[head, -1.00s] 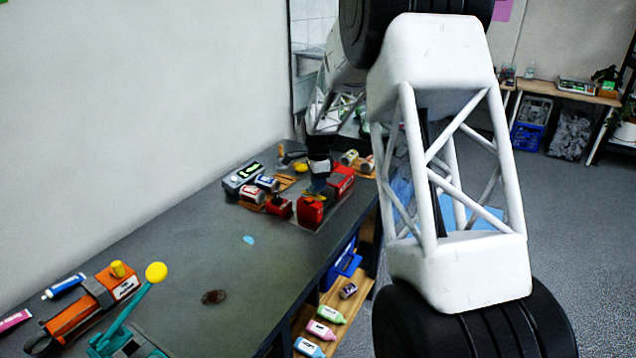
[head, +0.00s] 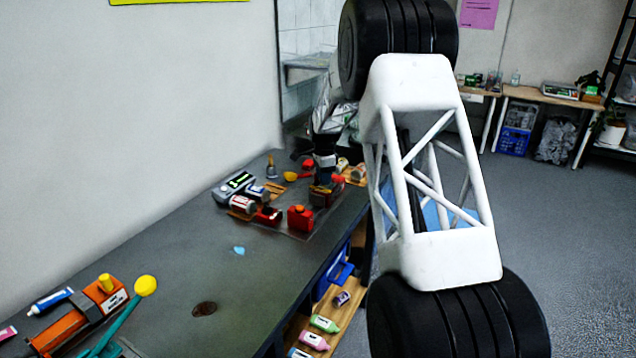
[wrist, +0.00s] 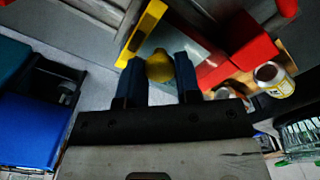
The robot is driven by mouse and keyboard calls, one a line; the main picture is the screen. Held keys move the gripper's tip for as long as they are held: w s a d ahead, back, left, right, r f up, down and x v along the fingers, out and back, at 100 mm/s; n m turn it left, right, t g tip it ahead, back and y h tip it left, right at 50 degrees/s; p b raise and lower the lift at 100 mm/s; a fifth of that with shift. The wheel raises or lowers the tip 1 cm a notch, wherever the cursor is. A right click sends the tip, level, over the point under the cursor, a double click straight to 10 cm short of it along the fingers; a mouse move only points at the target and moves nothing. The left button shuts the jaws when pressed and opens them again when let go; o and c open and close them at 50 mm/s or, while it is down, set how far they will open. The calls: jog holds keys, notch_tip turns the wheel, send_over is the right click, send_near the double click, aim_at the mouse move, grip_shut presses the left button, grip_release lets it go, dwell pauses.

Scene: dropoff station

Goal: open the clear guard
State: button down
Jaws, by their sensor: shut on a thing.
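My gripper (wrist: 160,75) has two dark blue fingers closed around a rounded yellow knob (wrist: 160,66) in the wrist view. Just beyond the knob is a pale, see-through-looking panel with yellow edging (wrist: 143,32), which looks like the clear guard. A red block (wrist: 248,42) is beside it on the right. The guard and the held knob cannot be made out there.
A red canister (head: 300,218), a lying can (head: 242,204) and a grey device (head: 233,187) crowd the dark bench (head: 235,285) near my gripper. A labelled can (wrist: 272,78) is close on the right in the wrist view. The bench's middle is mostly clear.

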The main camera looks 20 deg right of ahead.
jog(key=c, duration=0.8)
grip_release()
jog(key=shift+r, duration=0.2)
jog(key=shift+r, duration=3.75)
